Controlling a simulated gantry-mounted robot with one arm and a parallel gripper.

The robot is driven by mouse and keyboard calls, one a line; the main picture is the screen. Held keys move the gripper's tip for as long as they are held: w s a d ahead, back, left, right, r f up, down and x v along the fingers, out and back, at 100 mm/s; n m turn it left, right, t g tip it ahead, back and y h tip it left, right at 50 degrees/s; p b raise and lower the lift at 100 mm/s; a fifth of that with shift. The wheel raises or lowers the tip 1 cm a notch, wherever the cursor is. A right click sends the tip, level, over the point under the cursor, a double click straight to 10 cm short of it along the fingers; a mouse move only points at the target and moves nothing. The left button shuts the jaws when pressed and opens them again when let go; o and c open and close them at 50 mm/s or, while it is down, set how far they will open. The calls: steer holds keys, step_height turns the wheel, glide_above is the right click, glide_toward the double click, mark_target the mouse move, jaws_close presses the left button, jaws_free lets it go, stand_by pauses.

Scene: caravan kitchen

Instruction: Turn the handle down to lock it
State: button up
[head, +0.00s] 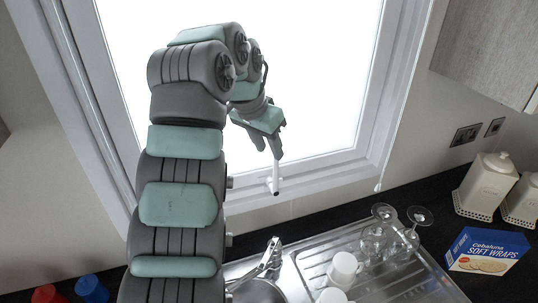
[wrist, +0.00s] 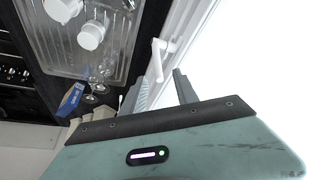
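The white window handle (head: 275,182) is on the bottom rail of the window frame in the head view. Its lever appears roughly upright there, its upper end close to my fingertips. In the wrist view the handle (wrist: 158,60) lies just beyond the fingertips, roughly in line with the gap between them. My gripper (head: 276,150) points down toward the handle from above. In the wrist view its two grey fingers (wrist: 160,84) stand apart with nothing clearly between them. I cannot tell whether a finger touches the handle.
The window frame (head: 330,172) surrounds a bright pane. Below it are a tap (head: 270,258), a drainer (head: 310,262) with white cups (head: 343,268) and glasses (head: 375,238). A blue Soft Wraps box (head: 487,249) and white canisters (head: 487,184) stand at right.

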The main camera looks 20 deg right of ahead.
mark_target(278, 170)
steer(key=p+x, duration=0.1)
steer(key=x, duration=0.4)
steer(key=p+x, duration=0.1)
steer(key=x, duration=0.4)
steer(key=shift+s+a+p, duration=0.1)
steer(key=shift+s+p, duration=0.1)
steer(key=shift+p, duration=0.2)
steer(key=shift+w+f, duration=0.15)
steer(key=shift+f, duration=0.25)
steer(key=shift+c, duration=0.2)
jaws_close()
stand_by(0.4)
